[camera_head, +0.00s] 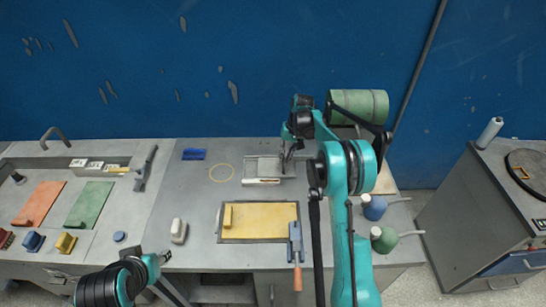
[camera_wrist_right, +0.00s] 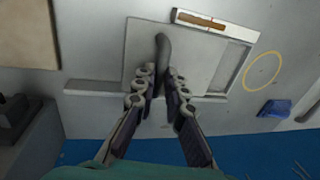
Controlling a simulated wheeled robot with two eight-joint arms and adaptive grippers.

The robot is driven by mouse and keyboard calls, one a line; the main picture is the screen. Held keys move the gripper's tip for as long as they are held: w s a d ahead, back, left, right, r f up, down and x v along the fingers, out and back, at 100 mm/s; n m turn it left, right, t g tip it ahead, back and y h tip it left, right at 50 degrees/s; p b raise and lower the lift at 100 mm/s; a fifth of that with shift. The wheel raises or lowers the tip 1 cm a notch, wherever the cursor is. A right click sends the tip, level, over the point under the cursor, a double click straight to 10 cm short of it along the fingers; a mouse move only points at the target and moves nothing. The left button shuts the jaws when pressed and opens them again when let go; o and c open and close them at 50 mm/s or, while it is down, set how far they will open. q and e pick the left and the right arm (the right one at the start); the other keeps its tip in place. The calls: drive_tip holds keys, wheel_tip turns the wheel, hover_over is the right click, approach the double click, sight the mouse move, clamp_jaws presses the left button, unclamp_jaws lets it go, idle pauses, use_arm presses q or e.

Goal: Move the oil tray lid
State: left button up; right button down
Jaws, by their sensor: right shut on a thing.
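The oil tray lid is a flat grey plate with a dark upright handle (camera_wrist_right: 163,48); in the right wrist view the plate (camera_wrist_right: 138,42) covers much of the grey oil tray (camera_wrist_right: 236,58), whose one end shows uncovered. In the head view the tray (camera_head: 250,168) is at the back middle of the bench, with the lid partly behind my gripper. My right gripper (camera_head: 287,158), with its fingers also in the wrist view (camera_wrist_right: 160,82), is shut on the lid's handle. My left gripper (camera_head: 160,258) is low at the left front, away from the lid; its fingers are too small to read.
A yellow circle (camera_head: 221,173) is marked on clear bench left of the tray. A blue block (camera_head: 194,154) lies behind it. A green drum (camera_head: 358,106) is at the back right.

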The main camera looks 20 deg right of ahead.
drive_tip(key=d, duration=0.3)
drive_tip(key=s+d, duration=0.1)
drive_tip(key=d, duration=0.1)
drive_tip(key=s+d, duration=0.1)
drive_tip(key=d, duration=0.2)
drive_tip(key=shift+s+d, duration=0.25)
drive_tip(key=shift+d, duration=0.2)
drive_tip(key=c, duration=1.6)
unclamp_jaws()
drive_tip(key=shift+d, duration=0.1)
drive_tip(key=shift+s+d, duration=0.1)
drive_tip(key=shift+r, duration=0.1)
drive_tip(key=r, duration=0.4)
drive_tip(key=d+r, duration=0.1)
drive_tip(key=r, duration=0.2)
drive_tip(key=d+r, duration=0.1)
drive_tip(key=r, duration=0.3)
drive_tip(key=shift+s+d+r, duration=0.1)
drive_tip(key=shift+s+r, duration=0.2)
